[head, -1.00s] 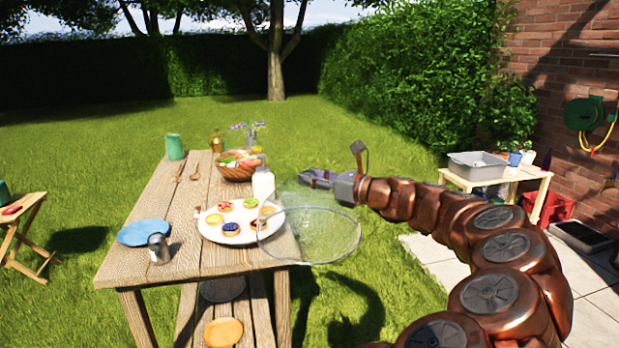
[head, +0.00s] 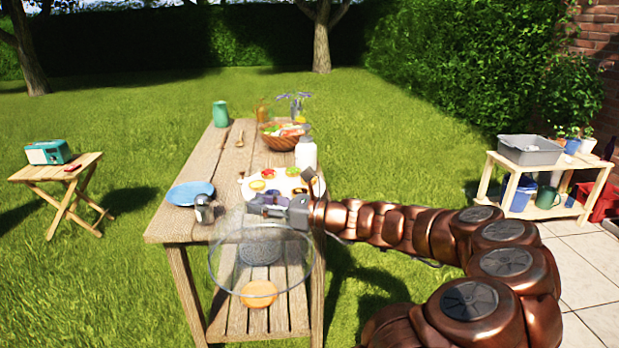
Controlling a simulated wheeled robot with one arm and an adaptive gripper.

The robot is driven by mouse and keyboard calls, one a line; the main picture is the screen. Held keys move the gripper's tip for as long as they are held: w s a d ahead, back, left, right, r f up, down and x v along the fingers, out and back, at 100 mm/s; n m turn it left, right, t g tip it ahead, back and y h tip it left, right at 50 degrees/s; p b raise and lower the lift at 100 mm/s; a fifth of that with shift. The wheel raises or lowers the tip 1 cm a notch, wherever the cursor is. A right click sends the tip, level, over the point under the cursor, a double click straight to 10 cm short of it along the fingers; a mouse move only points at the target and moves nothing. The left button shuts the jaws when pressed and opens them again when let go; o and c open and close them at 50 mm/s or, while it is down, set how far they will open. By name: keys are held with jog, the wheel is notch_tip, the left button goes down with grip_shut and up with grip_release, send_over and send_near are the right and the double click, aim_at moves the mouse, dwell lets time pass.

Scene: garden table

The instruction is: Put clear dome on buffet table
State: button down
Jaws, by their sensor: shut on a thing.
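The clear dome (head: 222,272) is a see-through bowl shape with a wide round rim. My gripper (head: 262,206) is shut on it near its top and holds it in the air at the near edge of the wooden buffet table (head: 165,230). The dome's rim hangs below the tabletop level in the picture, in front of the lower shelf.
A blue plate (head: 190,193) and a metal shaker (head: 204,210) are at the table's near left. A white bottle (head: 306,153), a salad bowl (head: 284,137) and a green cup (head: 220,114) stand farther back. A folding stool with a radio (head: 48,152) is at left.

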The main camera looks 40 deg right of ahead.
jog(key=w+a+f+n+g+y, duration=0.1)
jog(key=w+a+f+y, duration=0.1)
jog(key=a, duration=0.5)
jog(key=w+a+f+n+g+y, duration=0.2)
jog(key=w+a+f, duration=0.2)
jog(key=a, duration=0.3)
jog(key=w+a+f+n+g+y, duration=0.1)
jog(key=w+a+f+n+g, duration=0.1)
jog(key=a, duration=0.4)
jog(key=shift+w+a+f+y, duration=0.4)
jog(key=shift+w+f, duration=0.5)
jog(key=shift+f, duration=0.05)
jog(key=shift+f, duration=0.1)
